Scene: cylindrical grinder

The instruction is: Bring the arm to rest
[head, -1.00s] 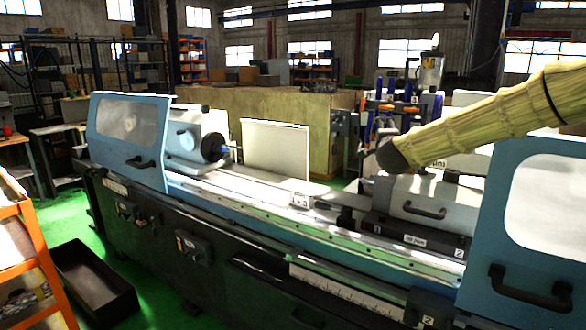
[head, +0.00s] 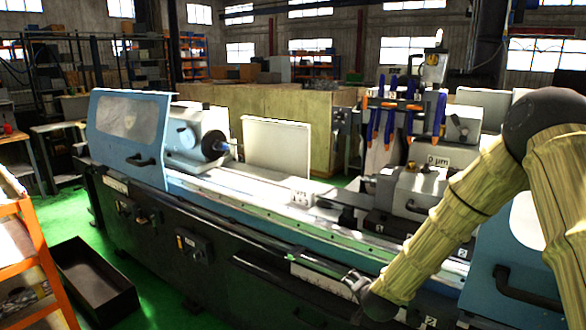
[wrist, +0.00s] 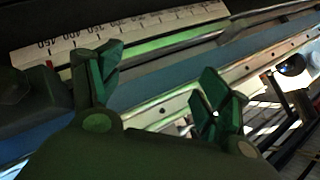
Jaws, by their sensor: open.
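My arm (head: 455,225), in a beige ribbed sleeve, is bent at a dark elbow on the right of the head view. Its forearm slopes down and left to a dark wrist (head: 380,303) in front of the grinder's (head: 215,255) lower front. A small grey part shows at the wrist's end; the gripper's shape is not clear there. In the wrist view my gripper (wrist: 155,88) has its green fingers spread wide, with nothing between them. Behind them are the white numbered scale (wrist: 130,28) and the machine's rails.
The grinder's blue right door (head: 490,255) with a black handle is close behind my arm. The blue left door (head: 128,135) stands at the far end. A black bin (head: 95,285) and an orange rack (head: 35,240) stand at lower left. Green floor is open between bin and machine.

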